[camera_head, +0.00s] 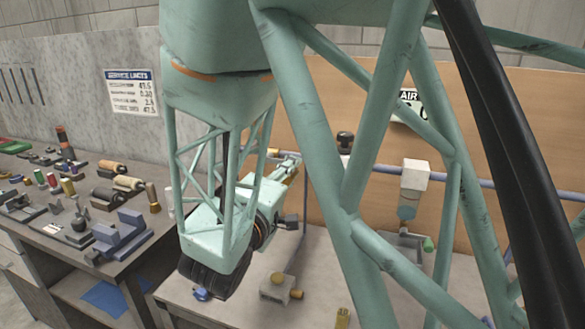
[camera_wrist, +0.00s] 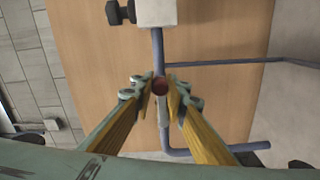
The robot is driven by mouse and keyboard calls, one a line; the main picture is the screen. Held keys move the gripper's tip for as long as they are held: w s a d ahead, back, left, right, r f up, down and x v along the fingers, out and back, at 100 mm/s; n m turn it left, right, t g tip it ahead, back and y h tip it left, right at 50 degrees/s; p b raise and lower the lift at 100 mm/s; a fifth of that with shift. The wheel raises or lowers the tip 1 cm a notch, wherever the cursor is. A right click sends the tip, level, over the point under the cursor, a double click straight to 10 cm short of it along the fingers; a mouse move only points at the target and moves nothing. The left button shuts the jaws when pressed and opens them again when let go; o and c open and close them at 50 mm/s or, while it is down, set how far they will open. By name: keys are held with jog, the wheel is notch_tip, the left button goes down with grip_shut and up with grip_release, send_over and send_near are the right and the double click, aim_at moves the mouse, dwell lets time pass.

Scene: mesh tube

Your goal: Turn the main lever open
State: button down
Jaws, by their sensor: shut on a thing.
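My gripper (camera_wrist: 162,88) has its yellow fingers drawn in around a small bar with a dark red round end (camera_wrist: 160,86) and a pale grey shaft. I take this bar to be the main lever; it lies in line with the blue-grey pipe (camera_wrist: 158,50). In the head view my gripper (camera_head: 291,172) is small, beyond my own arm, in front of the tan board. The lever cannot be made out there.
A white box (camera_wrist: 157,12) and a black knob (camera_wrist: 120,12) sit on the pipework near the gripper. A side pipe (camera_wrist: 230,62) runs off to the right. On the bench below are a grey block with a yellow knob (camera_head: 278,289) and a blue piece (camera_head: 201,293).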

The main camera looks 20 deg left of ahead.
jog(key=shift+f, duration=0.1)
jog(key=c, duration=2.5)
grip_release()
jog(key=shift+c, duration=0.2)
jog(key=shift+r, duration=0.25)
